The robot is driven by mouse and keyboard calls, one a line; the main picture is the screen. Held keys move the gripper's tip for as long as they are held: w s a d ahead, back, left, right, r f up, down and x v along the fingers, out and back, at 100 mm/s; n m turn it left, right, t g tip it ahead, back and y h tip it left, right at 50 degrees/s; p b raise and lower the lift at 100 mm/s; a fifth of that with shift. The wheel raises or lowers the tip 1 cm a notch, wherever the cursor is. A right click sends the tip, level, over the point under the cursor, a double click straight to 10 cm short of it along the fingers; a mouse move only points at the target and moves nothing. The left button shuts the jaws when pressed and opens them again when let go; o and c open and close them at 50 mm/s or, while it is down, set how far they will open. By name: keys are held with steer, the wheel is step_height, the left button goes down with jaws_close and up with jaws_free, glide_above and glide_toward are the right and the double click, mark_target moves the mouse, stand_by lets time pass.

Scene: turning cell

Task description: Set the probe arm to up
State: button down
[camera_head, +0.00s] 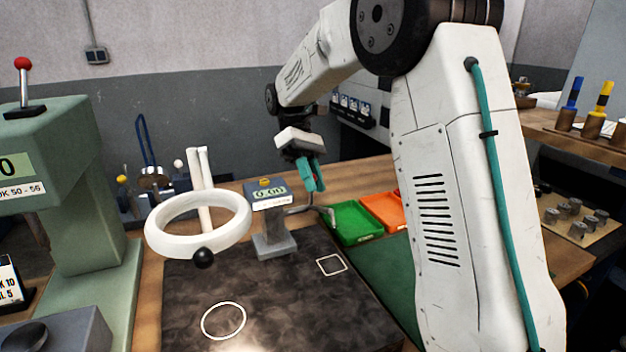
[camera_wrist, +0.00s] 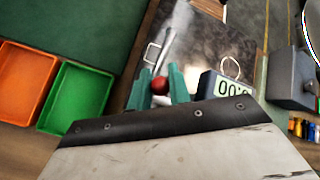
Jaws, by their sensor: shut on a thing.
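The grey gauge (camera_head: 268,196) with a 0.00 display stands on a dark plate (camera_head: 300,305) in the head view. Its thin grey probe arm (camera_head: 300,210) reaches out to the right from the gauge. My gripper (camera_head: 317,188) hangs above the outer end of this arm, its teal fingers pointing down. In the wrist view, my gripper (camera_wrist: 157,86) has its fingers on either side of a red ball (camera_wrist: 159,85), which seems to be the probe arm's knob. A grey rod (camera_wrist: 176,32) shows beyond the ball. The display (camera_wrist: 232,88) shows right of the fingers.
A green tray (camera_head: 356,222) and an orange tray (camera_head: 388,208) lie right of the gauge. A large white ring (camera_head: 160,240) with a black ball is at left, near two white posts (camera_head: 201,190). A green press (camera_head: 75,215) stands at far left. The dark plate's front is clear.

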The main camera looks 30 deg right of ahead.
steer(key=c, duration=1.3)
jaws_free()
steer(key=shift+r, duration=0.45)
step_height(320, 180, up, 2)
steer(key=shift+r, duration=0.2)
steer(key=shift+s+r, duration=0.25)
steer(key=shift+s, duration=0.4)
steer(key=s, duration=0.5)
steer(key=s+a, duration=0.1)
steer(key=s, duration=0.3)
steer(key=s+r, duration=0.1)
steer(key=s, duration=0.4)
steer(key=shift+s+a+r, duration=0.1)
steer(key=shift+s+a, duration=0.05)
steer(key=shift+s, duration=0.15)
